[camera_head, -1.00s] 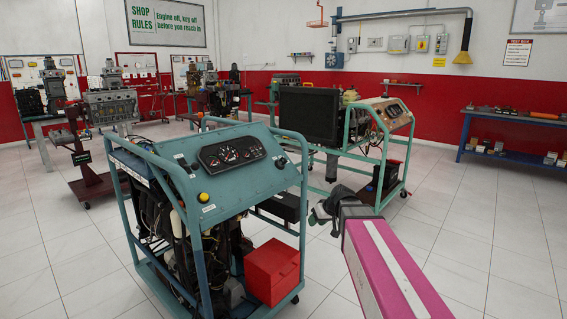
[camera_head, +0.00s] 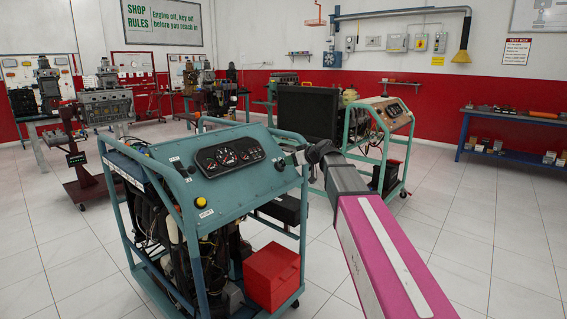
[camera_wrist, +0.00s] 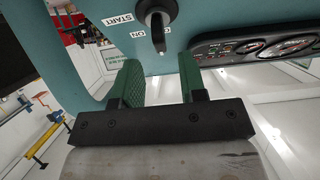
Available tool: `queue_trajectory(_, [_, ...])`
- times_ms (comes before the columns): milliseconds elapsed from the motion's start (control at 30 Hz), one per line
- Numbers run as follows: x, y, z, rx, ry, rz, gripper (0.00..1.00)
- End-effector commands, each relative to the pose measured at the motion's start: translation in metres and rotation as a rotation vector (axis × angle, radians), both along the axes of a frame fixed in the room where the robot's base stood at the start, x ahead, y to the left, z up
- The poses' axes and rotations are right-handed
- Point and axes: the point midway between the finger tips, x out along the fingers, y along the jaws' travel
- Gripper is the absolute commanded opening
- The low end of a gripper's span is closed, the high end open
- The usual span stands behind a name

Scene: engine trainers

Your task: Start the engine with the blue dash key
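The blue dash panel (camera_head: 215,185) tops the teal engine stand at centre left. In the head view the key (camera_head: 281,163) is a small dark spot right of the gauges. My gripper (camera_wrist: 158,78) is open and empty, its green pads apart. The key lies ahead of the gap between them, and no contact shows. In the head view my gripper (camera_head: 317,150) is beside the panel's right edge.
The gauge cluster (camera_head: 230,155) sits beside the key. The stand's tubular frame (camera_head: 304,195) rises close to my gripper. A red box (camera_head: 271,272) is low on the stand. A second engine stand (camera_head: 385,115) is behind. Tiled floor is clear at right.

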Motion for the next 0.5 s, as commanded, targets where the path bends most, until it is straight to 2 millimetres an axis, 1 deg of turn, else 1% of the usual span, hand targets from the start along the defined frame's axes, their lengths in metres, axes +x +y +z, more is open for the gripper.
queue_trajectory(33, [0.008,0.008,-0.004,0.0,0.0,0.001,0.38])
queue_trajectory(200, [0.022,0.026,-0.013,-0.001,0.001,0.0,0.38])
queue_trajectory(333, [0.028,0.035,-0.019,-0.001,0.001,0.0,0.38])
queue_trajectory(500, [0.031,0.04,-0.021,-0.001,0.001,0.0,0.38])
